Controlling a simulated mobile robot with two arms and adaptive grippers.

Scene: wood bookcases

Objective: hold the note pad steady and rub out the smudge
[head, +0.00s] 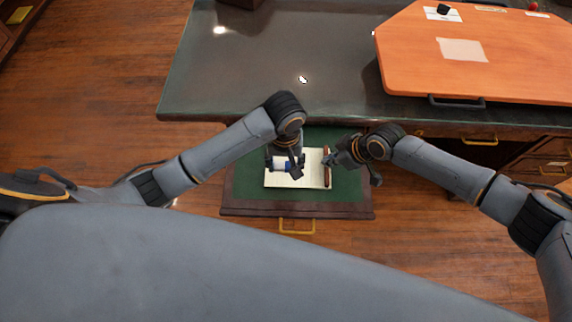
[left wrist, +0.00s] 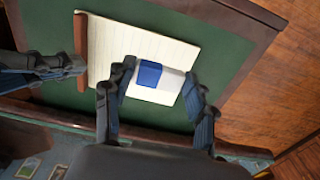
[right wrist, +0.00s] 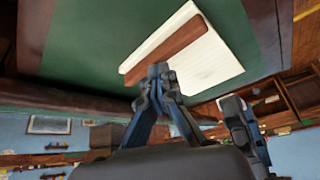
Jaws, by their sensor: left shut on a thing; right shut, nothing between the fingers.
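The note pad (head: 313,175) lies on the green surface of a pulled-out drawer or board, its pages pale and lined, with a brown strip (right wrist: 167,46) along one edge. My left gripper (head: 285,166) is over the pad, shut on a white eraser with a blue sleeve (left wrist: 150,75). The eraser is over the page; I cannot tell whether it touches. My right gripper (right wrist: 158,72) is shut and empty, its tips at the brown strip; whether they press on it is unclear. It also shows in the left wrist view (left wrist: 70,67). I cannot make out the smudge.
The pulled-out green surface (head: 345,188) has a brass handle (head: 297,226) at its front. Behind it stands a dark desk top (head: 255,75), mostly bare, with an orange board (head: 520,60) at the right. Wood floor lies at the left.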

